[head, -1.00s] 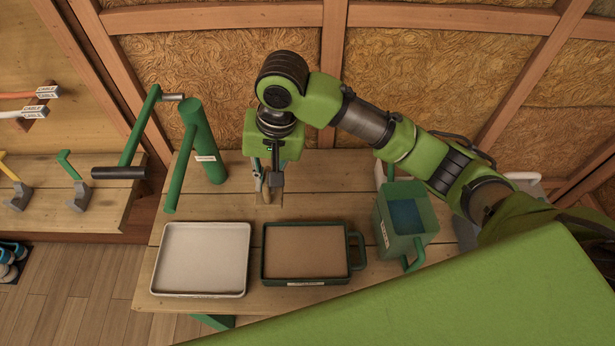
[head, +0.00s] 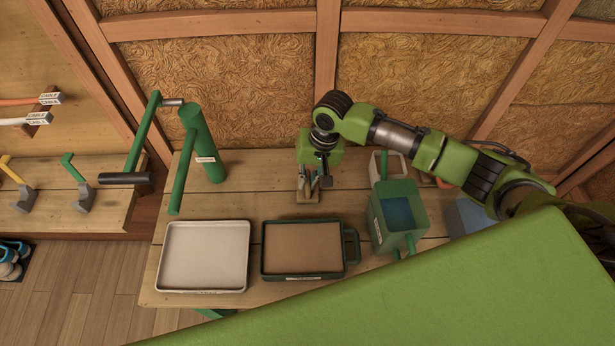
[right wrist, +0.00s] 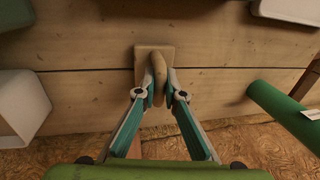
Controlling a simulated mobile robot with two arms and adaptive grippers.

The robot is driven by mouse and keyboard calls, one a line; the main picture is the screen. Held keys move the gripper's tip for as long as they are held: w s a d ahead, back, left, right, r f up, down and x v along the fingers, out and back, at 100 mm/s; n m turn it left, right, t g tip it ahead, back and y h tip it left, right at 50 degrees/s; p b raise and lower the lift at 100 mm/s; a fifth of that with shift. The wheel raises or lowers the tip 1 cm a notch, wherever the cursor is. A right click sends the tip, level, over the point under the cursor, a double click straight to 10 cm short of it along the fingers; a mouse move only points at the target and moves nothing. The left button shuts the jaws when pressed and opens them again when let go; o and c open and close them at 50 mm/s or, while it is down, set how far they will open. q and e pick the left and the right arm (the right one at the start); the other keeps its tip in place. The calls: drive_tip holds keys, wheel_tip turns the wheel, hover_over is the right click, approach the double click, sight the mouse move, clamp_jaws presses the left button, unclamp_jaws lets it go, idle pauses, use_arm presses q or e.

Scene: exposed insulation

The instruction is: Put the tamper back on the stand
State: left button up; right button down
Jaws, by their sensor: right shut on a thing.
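My right gripper (head: 316,185) is over the back middle of the workbench, pointing down and shut on a tan wooden piece, which I take to be the tamper (head: 320,203). In the right wrist view the fingers (right wrist: 160,92) close on its rounded upright grip, with a square wooden plate (right wrist: 141,58) beyond it. I cannot tell whether the plate touches the bench. A green stand-like frame with a thick labelled cylinder (head: 203,145) stands to the left; I cannot tell for sure that it is the stand. My left gripper is out of view.
A pale tray (head: 204,288) and a dark green tray (head: 303,277) of brown material lie in front. A green box (head: 413,222) and a white bin (head: 379,165) stand to the right of the gripper. Bare bench (head: 262,183) lies between cylinder and gripper. An insulated wall is behind.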

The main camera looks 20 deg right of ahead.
sight(316, 189)
drive_tip(key=shift+f, duration=0.15)
drive_tip(key=c, duration=2.2)
unclamp_jaws()
drive_tip(key=shift+o, duration=0.3)
drive_tip(key=shift+r, duration=0.5)
wheel_tip(316, 189, up, 11)
drive_tip(key=d+b, duration=0.2)
drive_tip(key=shift+s, duration=0.35)
drive_tip(key=shift+d+f, duration=0.1)
